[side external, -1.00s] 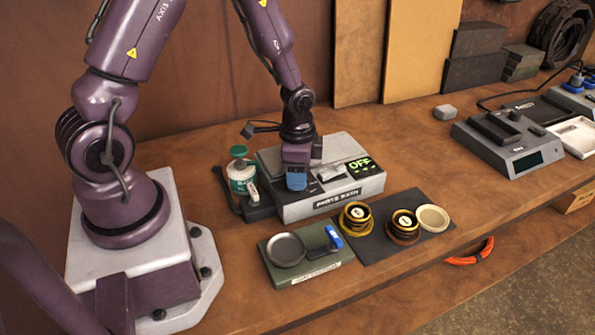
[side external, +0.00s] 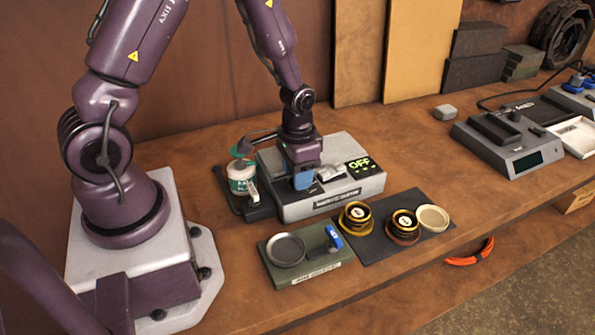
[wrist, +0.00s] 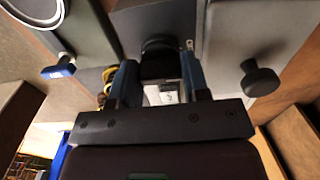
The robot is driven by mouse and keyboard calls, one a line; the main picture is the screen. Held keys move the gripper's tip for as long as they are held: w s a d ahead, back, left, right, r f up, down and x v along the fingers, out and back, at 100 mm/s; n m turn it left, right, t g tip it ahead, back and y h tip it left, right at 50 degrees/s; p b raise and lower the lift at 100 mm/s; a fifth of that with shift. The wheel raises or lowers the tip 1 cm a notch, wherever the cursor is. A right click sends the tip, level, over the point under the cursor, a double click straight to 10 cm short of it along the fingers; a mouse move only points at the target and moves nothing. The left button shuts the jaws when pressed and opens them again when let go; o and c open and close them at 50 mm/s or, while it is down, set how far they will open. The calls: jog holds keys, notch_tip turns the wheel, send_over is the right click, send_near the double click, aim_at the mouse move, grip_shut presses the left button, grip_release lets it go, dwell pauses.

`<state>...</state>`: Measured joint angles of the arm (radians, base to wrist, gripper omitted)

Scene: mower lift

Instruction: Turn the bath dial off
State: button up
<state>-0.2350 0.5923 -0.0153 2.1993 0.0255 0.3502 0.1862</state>
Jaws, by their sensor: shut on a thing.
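The parts bath (side external: 290,210) is a light grey box on the bench with a labelled front. My gripper (side external: 303,181) points down over the left part of the bath's top. In the wrist view, its two blue fingers (wrist: 158,80) are closed on either side of a dark round dial (wrist: 160,58), which they grip. In the side view the dial is hidden by the fingers. The dial's pointer mark cannot be made out.
A green-lidded jar (side external: 240,178) stands left of the bath, close to my wrist. In front are a green stand with a round dish (side external: 288,250) and a dark mat (side external: 375,244) bearing brass parts and a cream dish. A grey device (side external: 508,142) stands right.

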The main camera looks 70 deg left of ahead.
jog(key=o, duration=0.9)
notch_tip(320, 180, up, 13)
jog(key=shift+r, duration=0.1)
dwell(0.4)
jog(key=shift+r, duration=5.15)
jog(key=shift+s+d, duration=0.4)
jog(key=shift+d, duration=2.45)
jog(key=shift+s+d, duration=0.4)
jog(key=shift+d, duration=2.4)
jog(key=shift+s+d, duration=0.4)
jog(key=shift+d, duration=2.45)
